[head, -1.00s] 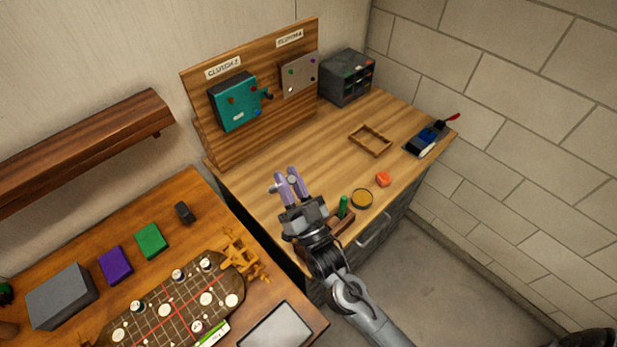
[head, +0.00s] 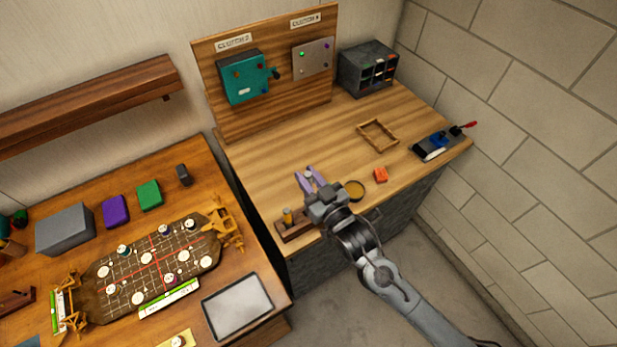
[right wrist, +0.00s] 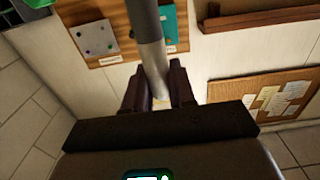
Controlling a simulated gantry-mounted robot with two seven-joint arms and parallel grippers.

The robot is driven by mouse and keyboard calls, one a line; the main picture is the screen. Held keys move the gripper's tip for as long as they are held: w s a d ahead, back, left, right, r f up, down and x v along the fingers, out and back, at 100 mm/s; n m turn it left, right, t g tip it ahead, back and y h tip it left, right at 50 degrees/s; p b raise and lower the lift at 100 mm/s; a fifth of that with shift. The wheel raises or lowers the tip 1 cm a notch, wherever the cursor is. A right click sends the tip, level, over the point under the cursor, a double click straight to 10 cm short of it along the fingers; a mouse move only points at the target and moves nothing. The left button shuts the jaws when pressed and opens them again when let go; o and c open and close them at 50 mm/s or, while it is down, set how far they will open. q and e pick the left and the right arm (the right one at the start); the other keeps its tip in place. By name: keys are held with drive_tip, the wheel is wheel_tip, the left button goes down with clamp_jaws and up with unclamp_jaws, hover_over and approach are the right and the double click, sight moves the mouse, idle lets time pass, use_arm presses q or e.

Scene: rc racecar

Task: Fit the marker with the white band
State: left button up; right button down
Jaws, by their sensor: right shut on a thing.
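My right gripper (head: 311,180), with purple fingers, is over the front left of the right-hand bench in the head view. It is shut on a slim cylinder. In the right wrist view the cylinder (right wrist: 150,50) stands out from between the fingers (right wrist: 158,88), grey with a paler lower end; I cannot tell a separate white band on it. A wooden block (head: 294,229) with an upright orange peg (head: 288,216) sits beside the gripper, its right part hidden behind it. A metal panel (head: 312,62) with small coloured dots hangs on the backboard. My left gripper is out of view.
A teal box (head: 243,80) hangs left of the panel. On the bench are a round dish (head: 355,191), a red piece (head: 380,174), a wooden frame (head: 378,134), a dark tray (head: 437,146) and a drawer unit (head: 368,67).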

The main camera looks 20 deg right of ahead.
idle(0.3)
drive_tip(key=shift+r, duration=0.1)
drive_tip(key=shift+f+b, duration=1.55)
drive_tip(key=shift+f, duration=1.45)
drive_tip(key=shift+r, duration=0.1)
drive_tip(key=shift+p, duration=0.45)
